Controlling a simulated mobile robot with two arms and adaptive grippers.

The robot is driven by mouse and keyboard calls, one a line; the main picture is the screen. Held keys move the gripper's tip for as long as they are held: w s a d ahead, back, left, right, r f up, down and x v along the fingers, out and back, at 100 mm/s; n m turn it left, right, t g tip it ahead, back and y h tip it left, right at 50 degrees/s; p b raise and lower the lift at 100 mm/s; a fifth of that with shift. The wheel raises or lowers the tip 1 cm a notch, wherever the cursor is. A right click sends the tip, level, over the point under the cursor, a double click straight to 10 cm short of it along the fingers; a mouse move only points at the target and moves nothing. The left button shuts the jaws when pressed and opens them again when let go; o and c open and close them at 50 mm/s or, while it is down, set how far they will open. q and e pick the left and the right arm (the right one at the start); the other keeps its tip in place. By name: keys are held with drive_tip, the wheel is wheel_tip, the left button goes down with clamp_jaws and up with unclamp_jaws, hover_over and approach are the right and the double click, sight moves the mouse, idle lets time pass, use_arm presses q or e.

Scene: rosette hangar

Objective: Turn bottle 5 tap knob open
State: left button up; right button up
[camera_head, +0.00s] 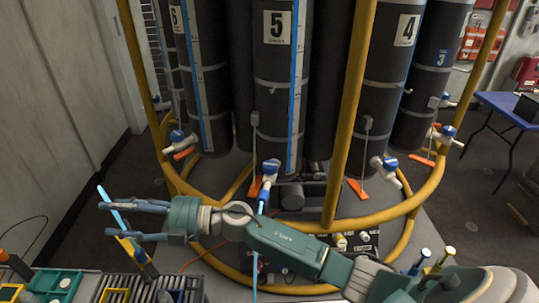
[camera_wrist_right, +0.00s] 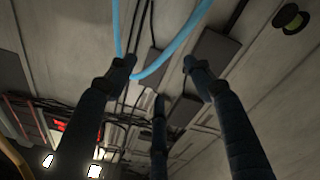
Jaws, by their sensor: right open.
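Bottle 5 (camera_head: 268,110) is a tall dark cylinder with a white "5" label, in the middle of the head view. Its tap (camera_head: 265,185) is low on its front, with a blue knob (camera_head: 270,167) on top. My right gripper (camera_head: 104,221) is open and well to the left of this tap, its fingers pointing left, away from the knob. In the right wrist view, the open right gripper (camera_wrist_right: 160,72) has nothing clamped between its spread fingers. A light blue hose (camera_wrist_right: 165,62) curves past the fingertips; I cannot tell whether it touches them. My left gripper is not visible.
A yellow tubular frame (camera_head: 352,110) rings the bottles, with an upright right of tap 5. Bottle 4's tap (camera_head: 384,167) is to the right. Bins (camera_head: 55,286) stand at the lower left, a blue table (camera_head: 510,101) at the right. My right forearm crosses below tap 5.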

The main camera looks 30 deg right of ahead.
drive_tip(key=s+a+r+n+g+y, duration=0.1)
drive_tip(key=s+a+r+n+g, duration=0.35)
drive_tip(key=r+n, duration=0.2)
drive_tip(key=m+g+h+p, duration=0.2)
drive_tip(key=m+g+h, duration=0.15)
drive_tip(key=h, duration=1.75)
approach(270, 164)
drive_tip(key=p+x, duration=0.2)
drive_tip(key=x, duration=0.5)
drive_tip(key=shift+d+f, duration=0.15)
drive_tip(key=shift+f, duration=0.15)
drive_tip(key=shift+w+d+f, duration=0.1)
drive_tip(key=shift+f, duration=0.3)
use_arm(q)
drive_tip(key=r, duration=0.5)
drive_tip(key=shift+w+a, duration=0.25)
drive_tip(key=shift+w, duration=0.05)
